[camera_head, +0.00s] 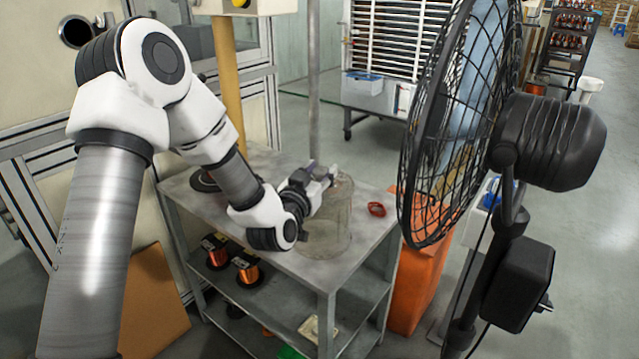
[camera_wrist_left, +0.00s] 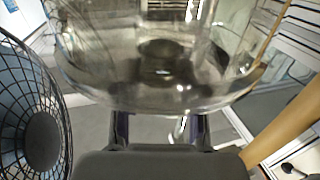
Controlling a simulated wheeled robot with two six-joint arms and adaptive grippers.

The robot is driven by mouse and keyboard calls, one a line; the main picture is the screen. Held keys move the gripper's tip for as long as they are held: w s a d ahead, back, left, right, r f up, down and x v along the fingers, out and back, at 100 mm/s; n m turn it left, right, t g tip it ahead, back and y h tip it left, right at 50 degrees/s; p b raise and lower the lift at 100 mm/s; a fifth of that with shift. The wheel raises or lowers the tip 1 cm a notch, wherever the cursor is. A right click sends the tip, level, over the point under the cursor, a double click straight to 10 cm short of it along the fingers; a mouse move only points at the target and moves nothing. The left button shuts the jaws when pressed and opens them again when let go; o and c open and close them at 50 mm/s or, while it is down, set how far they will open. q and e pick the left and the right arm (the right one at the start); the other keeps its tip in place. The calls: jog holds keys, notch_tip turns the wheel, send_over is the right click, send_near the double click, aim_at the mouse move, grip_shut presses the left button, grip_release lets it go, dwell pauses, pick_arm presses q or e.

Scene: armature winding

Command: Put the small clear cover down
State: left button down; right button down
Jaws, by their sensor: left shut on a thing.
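The small clear cover (camera_head: 328,228) is a transparent round cylinder over the grey cart's top shelf. My left gripper (camera_head: 326,178) is shut on the cover at its upper edge. In the left wrist view the clear cover (camera_wrist_left: 160,95) fills the upper middle, with the gripper fingers (camera_wrist_left: 160,130) just below it. A dark round shape shows through the clear wall. I cannot tell whether the cover's lower rim touches the shelf. My right gripper is in neither view.
The grey cart top (camera_head: 290,262) has free room in front. A red ring-like item (camera_head: 376,209) lies right of the cover. A black fan (camera_head: 450,130) stands close on the right. Copper wire spools (camera_head: 248,272) sit on the shelf below. A yellow post (camera_head: 229,75) rises behind.

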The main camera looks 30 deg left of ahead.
pick_arm(q)
jog(key=shift+w, duration=0.1)
jog(key=shift+f, duration=0.25)
jog(key=c, duration=0.7)
grip_release()
jog(key=shift+o, duration=0.2)
jog(key=shift+r+p, duration=0.3)
jog(key=s+d, duration=0.1)
jog(key=s, duration=0.6)
jog(key=shift+s+d, duration=0.2)
jog(key=shift+s, duration=0.05)
jog(key=shift+f, duration=0.1)
